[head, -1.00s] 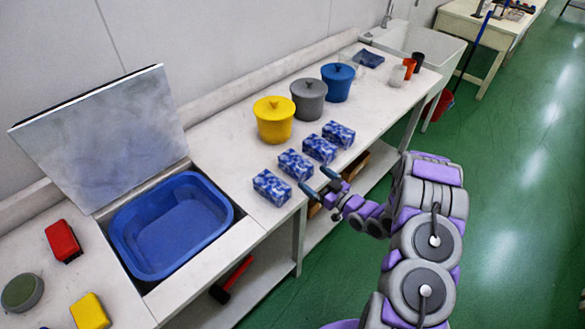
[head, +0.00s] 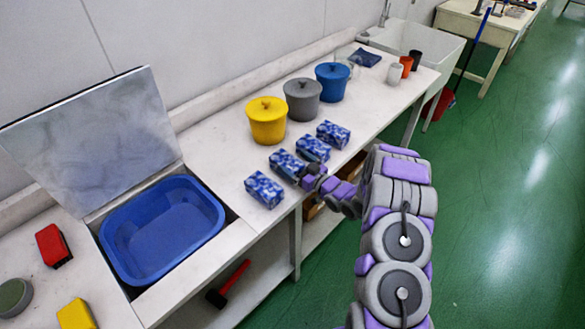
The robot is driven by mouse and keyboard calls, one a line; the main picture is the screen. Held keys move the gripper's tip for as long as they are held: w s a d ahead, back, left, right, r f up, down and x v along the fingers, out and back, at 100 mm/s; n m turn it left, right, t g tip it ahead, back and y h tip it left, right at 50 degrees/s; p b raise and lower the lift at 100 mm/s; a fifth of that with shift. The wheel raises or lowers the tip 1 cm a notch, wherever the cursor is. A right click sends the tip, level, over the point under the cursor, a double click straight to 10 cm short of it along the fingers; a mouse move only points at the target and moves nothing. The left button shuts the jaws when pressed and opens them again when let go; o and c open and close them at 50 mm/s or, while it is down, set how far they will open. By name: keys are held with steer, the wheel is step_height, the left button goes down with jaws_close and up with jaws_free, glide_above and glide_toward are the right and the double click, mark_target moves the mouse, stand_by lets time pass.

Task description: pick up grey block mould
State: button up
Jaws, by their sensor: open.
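I cannot pick out a plainly grey block. A row of blue-and-white patterned blocks lies along the front of the white bench: the nearest block (head: 264,190), a second block (head: 284,162), a third block (head: 311,148) and the farthest block (head: 334,133). My gripper (head: 308,172) is open at the bench's front edge, by the right ends of the second and third blocks. Its fingertips blend with their pattern, so I cannot tell whether they touch. A grey lidded pot (head: 302,102) stands behind the row.
A yellow pot (head: 266,124) and a blue pot (head: 332,84) flank the grey pot. A blue basin (head: 120,270) sits in the bench under a raised lid (head: 90,135). A red block (head: 53,245) and yellow block (head: 76,314) lie at left. Small cups (head: 406,65) stand far right.

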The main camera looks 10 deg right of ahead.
steer(key=shift+a, duration=1.15)
steer(key=c, duration=0.3)
steer(key=shift+d, duration=0.55)
steer(key=c, duration=0.6)
steer(key=shift+a, duration=0.2)
steer(key=c, duration=0.8)
steer(key=shift+r, duration=0.1)
